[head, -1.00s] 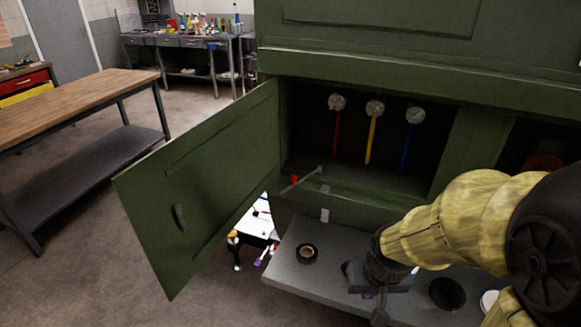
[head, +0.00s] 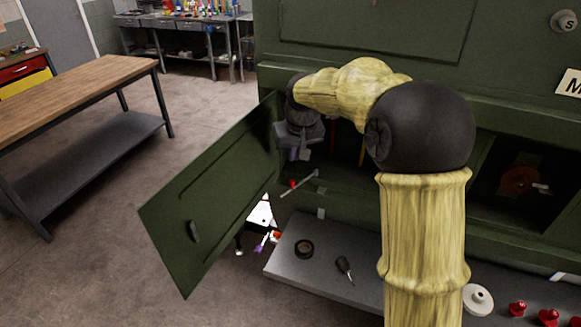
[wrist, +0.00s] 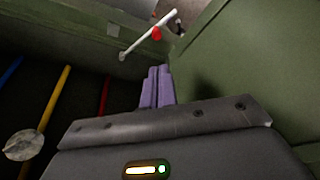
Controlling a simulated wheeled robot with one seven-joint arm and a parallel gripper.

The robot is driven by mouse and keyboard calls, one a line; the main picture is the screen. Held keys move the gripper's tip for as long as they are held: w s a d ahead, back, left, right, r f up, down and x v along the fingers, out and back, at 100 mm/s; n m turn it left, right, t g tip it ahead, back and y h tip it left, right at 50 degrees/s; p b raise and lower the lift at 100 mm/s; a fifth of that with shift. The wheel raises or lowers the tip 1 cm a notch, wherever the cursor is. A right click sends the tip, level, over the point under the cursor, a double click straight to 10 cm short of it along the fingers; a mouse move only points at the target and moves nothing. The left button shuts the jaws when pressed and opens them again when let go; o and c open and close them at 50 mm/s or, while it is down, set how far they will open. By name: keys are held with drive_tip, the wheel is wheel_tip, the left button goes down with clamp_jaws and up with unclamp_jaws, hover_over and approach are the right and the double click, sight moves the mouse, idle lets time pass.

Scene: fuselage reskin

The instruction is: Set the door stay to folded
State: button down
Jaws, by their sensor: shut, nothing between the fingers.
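The door stay (head: 300,183) is a thin grey bar at the bottom of the open compartment, by the hinge side of the green door (head: 215,205). It slants, with a red piece (head: 292,184) near its lower left end. In the wrist view the stay (wrist: 146,36) runs from the sill up toward the door, with its red piece (wrist: 157,34) beside it. My gripper (head: 300,156) is inside the compartment mouth, just above the stay and apart from it. Its purple fingers (wrist: 157,72) are together and empty. The door stands open to the left.
Red, yellow (wrist: 54,98) and blue rods hang in the compartment near my gripper. A wooden bench (head: 85,88) stands at left; floor between is clear.

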drive_tip(key=shift+f, duration=0.2)
drive_tip(key=p+x, duration=0.3)
drive_tip(key=x, duration=0.6)
drive_tip(key=shift+w+f, duration=0.15)
drive_tip(key=shift+f, duration=0.2)
idle(0.3)
drive_tip(key=shift+d+n, duration=0.1)
drive_tip(key=shift+n, duration=0.2)
